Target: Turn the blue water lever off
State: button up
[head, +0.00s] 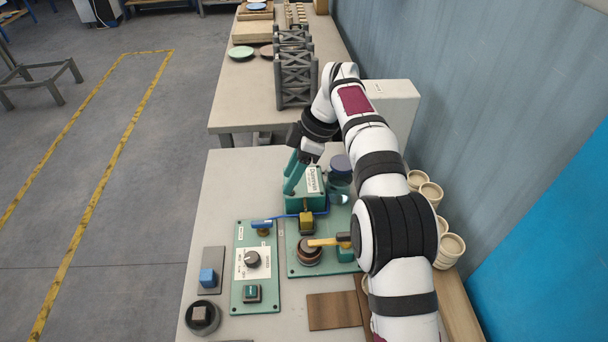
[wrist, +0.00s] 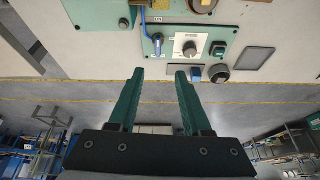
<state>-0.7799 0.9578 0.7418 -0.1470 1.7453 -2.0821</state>
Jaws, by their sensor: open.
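The blue water lever (head: 261,223) sits at the top of a green control panel (head: 240,297), on a small brass-coloured fitting. In the wrist view the blue lever (wrist: 158,44) shows at the panel's left end, beyond the fingertips. My gripper (head: 291,188) has green fingers and is above the table, behind and to the right of the lever in the head view. In the wrist view my gripper (wrist: 161,71) is open, with nothing between its fingers. It appears apart from the lever. The lever's exact setting is too small to tell.
The panel also carries a dark knob (head: 252,259) and a green-framed button (head: 252,293). To its right stand a yellow-handled part (head: 328,241) and a green machine (head: 304,196). A blue cube (head: 207,277) is at left. Cream cups (head: 431,192) line the right edge.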

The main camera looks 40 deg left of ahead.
aim_at(262, 222)
jog(key=shift+n, duration=0.5)
jog(key=x, duration=1.1)
jog(key=a+x, duration=0.1)
jog(key=x, duration=0.5)
jog(key=shift+r, duration=0.2)
grip_shut()
